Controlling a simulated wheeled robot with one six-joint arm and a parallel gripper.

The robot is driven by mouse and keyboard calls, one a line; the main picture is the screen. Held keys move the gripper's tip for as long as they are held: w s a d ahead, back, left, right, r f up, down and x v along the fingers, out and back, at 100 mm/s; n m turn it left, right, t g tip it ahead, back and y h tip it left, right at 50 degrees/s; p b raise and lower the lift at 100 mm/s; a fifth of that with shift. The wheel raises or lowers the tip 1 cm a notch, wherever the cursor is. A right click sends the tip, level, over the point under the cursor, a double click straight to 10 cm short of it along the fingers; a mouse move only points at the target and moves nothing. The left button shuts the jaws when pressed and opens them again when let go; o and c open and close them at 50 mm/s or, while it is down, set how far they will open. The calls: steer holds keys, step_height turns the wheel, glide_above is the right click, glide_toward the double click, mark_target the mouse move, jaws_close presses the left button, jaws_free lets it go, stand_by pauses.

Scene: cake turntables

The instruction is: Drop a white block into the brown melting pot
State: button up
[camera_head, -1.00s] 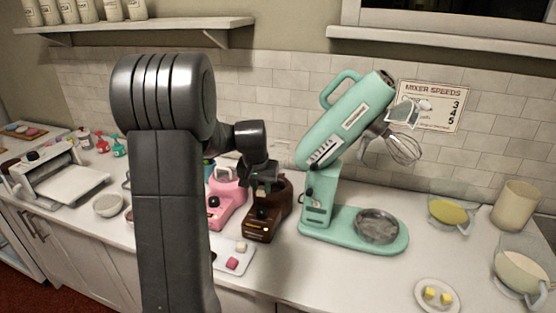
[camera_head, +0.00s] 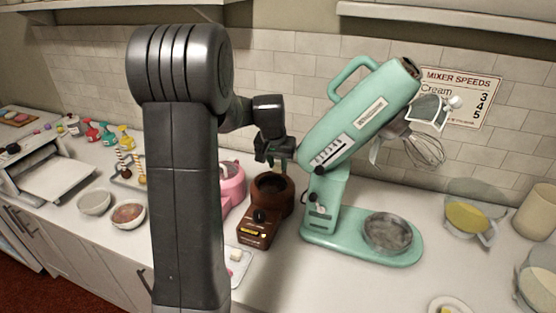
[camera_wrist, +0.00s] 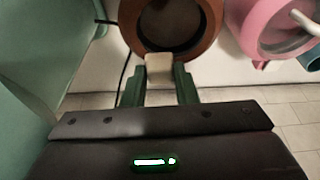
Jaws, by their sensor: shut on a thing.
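The brown melting pot (camera_head: 272,190) stands on the counter between the pink pot and the mint mixer. In the wrist view its round rim (camera_wrist: 205,52) and dark inside fill the top middle. My gripper (camera_head: 276,163) is above the pot in the head view. In the wrist view my gripper (camera_wrist: 159,76) has its green fingers shut on a white block (camera_wrist: 159,64), which overlaps the near edge of the pot's rim. I cannot tell the block's height above the rim. Another white block (camera_head: 235,254) lies on the white tray (camera_head: 236,281), partly hidden by my arm.
The mint stand mixer (camera_head: 352,130) stands close on the right, its head tilted up. The pink pot (camera_head: 233,187) is close on the left, partly behind my arm. Bowls (camera_head: 128,214) and bottles (camera_head: 92,131) are farther left.

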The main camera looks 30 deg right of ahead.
step_height(320, 180, down, 5)
steer(key=b, duration=0.3)
steer(key=shift+f, duration=0.1)
steer(key=o, duration=1)
steer(key=b+v, duration=0.1)
steer(key=v, duration=1.3)
steer(key=shift+b, duration=0.35)
steer(key=shift+f, duration=0.1)
